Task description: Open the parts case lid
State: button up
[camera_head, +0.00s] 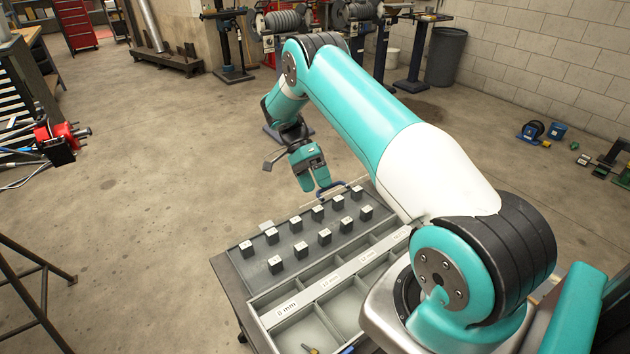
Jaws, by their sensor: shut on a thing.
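The parts case (250,297) stands on a cart or bench at the lower middle, partly hidden by my arm. Its near part has open compartments with white size labels. Its far part is a dark grey panel (262,253) with several small black blocks with pale tops. My gripper (322,190) points down there and is shut on the handle, as far as the small view shows. I cannot make out the lid's outline or how far it is open.
A red tool (60,143) sits at the left edge, above a dark metal stand (40,275). Stands with weights (285,20) and a dark bin (445,55) are at the back. The floor left of the case is clear.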

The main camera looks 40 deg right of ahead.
jog(key=shift+s+f, duration=0.15)
jog(key=shift+f, duration=0.2)
jog(key=shift+c, duration=0.3)
jog(key=shift+r, duration=0.3)
jog(key=shift+c, duration=1)
notch_tip(320, 180, up, 6)
jog(key=shift+p, duration=1.15)
jog(key=c, duration=0.4)
notch_tip(320, 180, up, 14)
jog(key=p, duration=1.2)
jog(key=shift+p, duration=0.3)
